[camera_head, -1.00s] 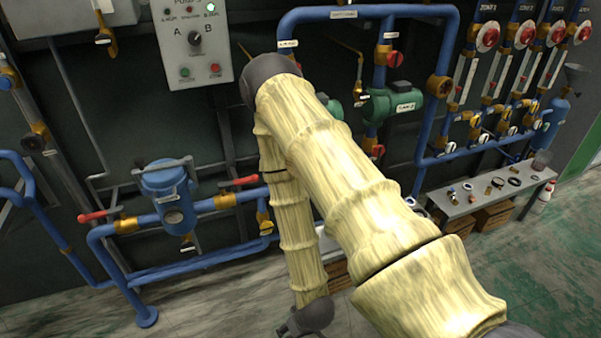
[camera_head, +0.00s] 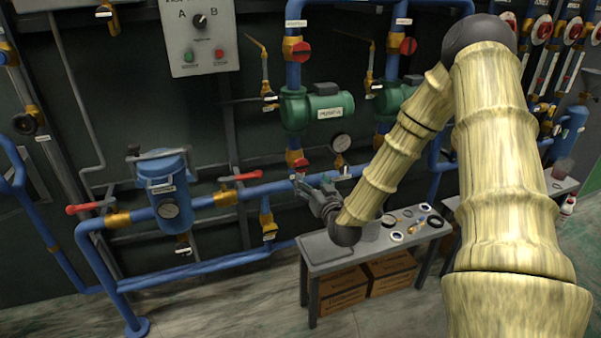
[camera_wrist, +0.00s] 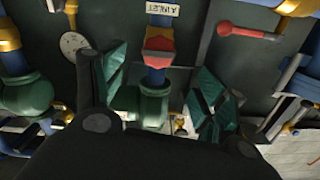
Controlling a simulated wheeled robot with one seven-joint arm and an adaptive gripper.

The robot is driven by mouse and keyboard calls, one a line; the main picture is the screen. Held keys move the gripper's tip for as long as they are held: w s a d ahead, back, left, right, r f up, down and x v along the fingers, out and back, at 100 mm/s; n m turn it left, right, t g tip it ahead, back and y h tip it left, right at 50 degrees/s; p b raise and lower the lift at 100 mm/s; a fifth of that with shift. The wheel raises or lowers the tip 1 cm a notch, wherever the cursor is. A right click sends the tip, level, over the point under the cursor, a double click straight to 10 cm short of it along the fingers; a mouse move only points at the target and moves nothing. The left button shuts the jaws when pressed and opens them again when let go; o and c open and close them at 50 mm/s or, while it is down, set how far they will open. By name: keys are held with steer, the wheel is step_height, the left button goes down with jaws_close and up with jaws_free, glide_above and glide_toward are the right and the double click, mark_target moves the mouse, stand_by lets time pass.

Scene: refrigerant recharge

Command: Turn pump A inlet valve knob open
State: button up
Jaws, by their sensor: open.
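The pump A inlet valve knob (camera_head: 298,164) is red and sits on the blue pipe just below the green pump A (camera_head: 318,108). In the wrist view the red knob (camera_wrist: 159,46) shows under a white label reading A INLET (camera_wrist: 162,9). My gripper (camera_head: 313,181) is just below and in front of the knob. In the wrist view my gripper (camera_wrist: 162,88) is open, with its green-faced fingers apart to the left and right. The knob appears beyond the gap between them, and no contact shows.
A pressure gauge (camera_head: 341,142) is right of the knob. Red lever handles (camera_head: 239,177) lie along the pipe to the left. A grey bench (camera_head: 325,262) with small parts stands below my gripper, with cardboard boxes under it. Another green pump (camera_head: 392,97) is to the right.

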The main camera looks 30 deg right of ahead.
mark_target(302, 166)
steer(key=x, duration=1.1)
steer(key=shift+d+r, duration=0.15)
steer(key=shift+r, duration=0.05)
steer(key=c, duration=1)
